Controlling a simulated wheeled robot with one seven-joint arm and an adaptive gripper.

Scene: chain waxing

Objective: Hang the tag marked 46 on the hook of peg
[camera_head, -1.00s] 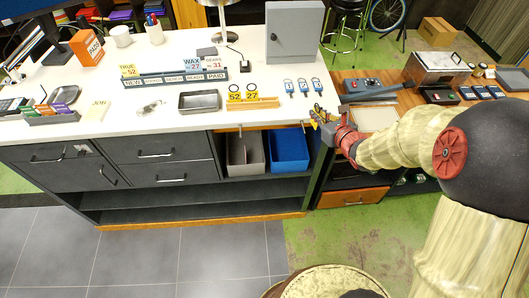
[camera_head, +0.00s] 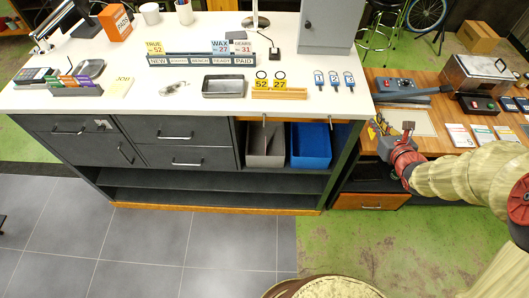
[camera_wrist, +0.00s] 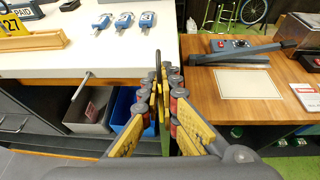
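My gripper (camera_head: 386,130) is to the right of the white counter's front corner, at the wooden bench. In the wrist view my gripper (camera_wrist: 163,88) has its fingers close together on a thin yellow tag (camera_wrist: 157,97) with a dark ring (camera_wrist: 158,62) above it. The tag is seen edge-on, so its number cannot be read. Two small pegs (camera_head: 264,119) (camera_head: 329,120) stick out under the counter's front edge, left of my gripper; one also shows in the wrist view (camera_wrist: 81,86). Yellow tags 52 (camera_head: 261,84) and 27 (camera_head: 280,84) stand in a wooden rack (camera_head: 278,94).
Blue-and-white tags (camera_head: 334,79) lie on the counter (camera_head: 160,102) near its front right. A grey bin (camera_head: 265,158) and a blue bin (camera_head: 310,158) sit below the pegs. The bench (camera_head: 440,140) holds a lever device (camera_head: 405,95) and several cards.

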